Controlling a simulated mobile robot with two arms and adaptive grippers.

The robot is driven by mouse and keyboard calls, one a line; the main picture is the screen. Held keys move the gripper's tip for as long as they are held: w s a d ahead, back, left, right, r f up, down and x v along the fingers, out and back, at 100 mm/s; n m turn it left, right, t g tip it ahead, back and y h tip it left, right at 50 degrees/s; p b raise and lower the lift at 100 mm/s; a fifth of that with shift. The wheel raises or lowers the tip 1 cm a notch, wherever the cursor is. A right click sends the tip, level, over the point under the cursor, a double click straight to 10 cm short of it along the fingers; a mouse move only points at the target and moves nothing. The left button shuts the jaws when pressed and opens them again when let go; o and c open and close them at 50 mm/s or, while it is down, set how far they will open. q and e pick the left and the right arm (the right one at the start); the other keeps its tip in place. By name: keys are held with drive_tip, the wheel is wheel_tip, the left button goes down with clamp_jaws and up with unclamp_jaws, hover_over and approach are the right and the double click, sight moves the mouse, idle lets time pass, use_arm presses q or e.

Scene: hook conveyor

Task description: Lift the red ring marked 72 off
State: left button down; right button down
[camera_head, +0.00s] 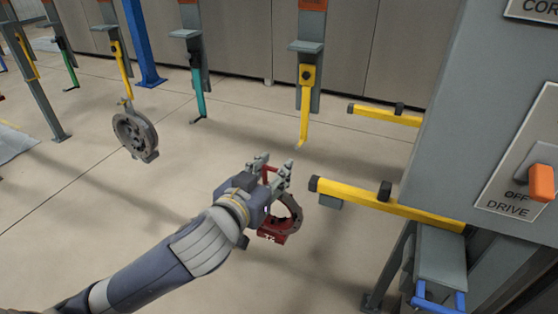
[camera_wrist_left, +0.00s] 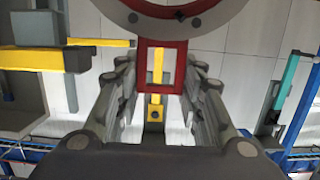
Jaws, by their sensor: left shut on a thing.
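The red ring marked 72 (camera_head: 293,213) hangs below my left gripper (camera_head: 273,170), with its dark red number block at the bottom. My left gripper is shut on the ring's red square handle, which shows between the fingers in the left wrist view (camera_wrist_left: 143,68). The ring's round rim (camera_wrist_left: 190,25) fills the top of that view. In the head view the ring is left of the end of a yellow bar (camera_head: 370,200); I see no contact with it. The wrist and gripper hide part of the ring. My right gripper is not in view.
A grey ring (camera_head: 136,133) hangs from a yellow hook at left. An empty yellow hook (camera_head: 305,118) and a teal hook (camera_head: 198,95) hang at the back. A second yellow bar (camera_head: 385,115) and a grey cabinet with a DRIVE switch (camera_head: 540,182) stand at right. Open floor lies left.

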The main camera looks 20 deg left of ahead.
sight(266, 184)
use_arm(q)
drive_tip(key=shift+s+r, duration=0.1)
drive_tip(key=shift+s, duration=0.3)
drive_tip(key=shift+f+b, duration=0.6)
drive_tip(key=shift+f, duration=0.2)
drive_tip(key=shift+s+p, duration=0.15)
drive_tip(key=shift+p, duration=0.35)
drive_tip(key=shift+s+a+r+p, duration=0.1)
drive_tip(key=shift+s+p, duration=0.8)
drive_tip(key=shift+p, duration=0.6)
drive_tip(key=shift+s+p, duration=2.05)
drive_tip(key=shift+s, duration=0.2)
